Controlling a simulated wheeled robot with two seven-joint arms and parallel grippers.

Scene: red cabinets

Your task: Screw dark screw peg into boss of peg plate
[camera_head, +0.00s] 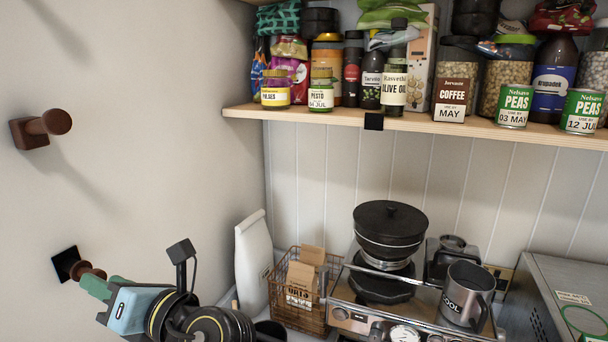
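A dark square plate (63,261) is on the left wall, low down. A reddish-brown screw peg (87,269) is right in front of it, its end at the plate. My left gripper (94,284), with green fingers, reaches in from below and appears shut on this peg. The fingers cover its lower part, and only one finger shows clearly. The boss is hidden behind the peg, so I cannot tell how deep the peg sits. Higher up, another brown peg (52,123) stands out from a brown square plate (29,133). My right gripper is not in view.
A white bag (252,262), a wire basket (288,310) with paper packs and a coffee machine (357,318) with pots stand right of my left arm. A loaded wooden shelf (424,123) runs above. The wall between the two pegs is clear.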

